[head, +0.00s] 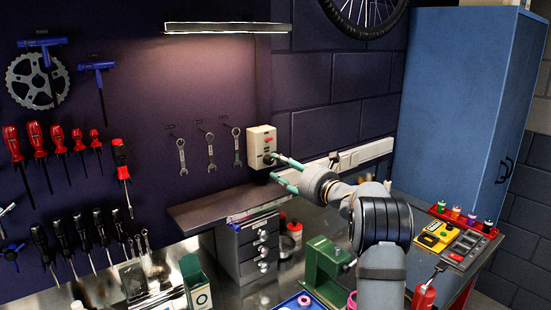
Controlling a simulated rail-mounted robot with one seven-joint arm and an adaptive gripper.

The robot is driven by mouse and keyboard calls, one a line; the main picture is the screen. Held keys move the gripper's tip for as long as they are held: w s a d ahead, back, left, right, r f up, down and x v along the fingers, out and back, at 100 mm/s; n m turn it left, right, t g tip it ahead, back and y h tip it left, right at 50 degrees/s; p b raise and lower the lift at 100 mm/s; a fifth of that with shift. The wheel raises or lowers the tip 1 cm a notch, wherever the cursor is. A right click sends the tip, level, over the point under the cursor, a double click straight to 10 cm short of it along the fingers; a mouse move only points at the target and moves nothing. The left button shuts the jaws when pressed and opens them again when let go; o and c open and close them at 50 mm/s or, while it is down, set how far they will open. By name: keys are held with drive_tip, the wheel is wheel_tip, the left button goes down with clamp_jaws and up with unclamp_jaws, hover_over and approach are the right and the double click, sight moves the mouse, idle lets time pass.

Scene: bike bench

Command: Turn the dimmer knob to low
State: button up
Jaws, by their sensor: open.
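A cream control box (257,147) is mounted on the wall at the end of the dark pegboard. It carries a red pointer or lever (269,140) on its upper front. A dark round knob (267,158) sits low on its front, partly hidden by my upper fingertip. My gripper (273,167) comes in from the right with its green-tipped fingers apart. The upper fingertip overlaps the lower front of the box in this view; whether it touches cannot be told. The lower fingertip is below the box. The lamp bar (228,28) above glows on the wall.
A dark shelf (220,206) and a grey drawer unit (238,252) lie below the box. A white socket rail (362,152) runs along the wall behind my gripper. A green vise-like tool (322,270) stands on the bench below. Wrenches (237,148) hang left of the box.

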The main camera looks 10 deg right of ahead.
sight(271, 161)
drive_tip(key=shift+w+a+r+p, duration=0.2)
drive_tip(key=shift+w+a+p, duration=0.25)
drive_tip(key=shift+w+a, duration=0.55)
drive_tip(key=shift+w, duration=0.25)
drive_tip(key=shift+w+f, duration=0.15)
drive_tip(key=shift+w, duration=0.1)
drive_tip(key=shift+c, duration=0.5)
clamp_jaws()
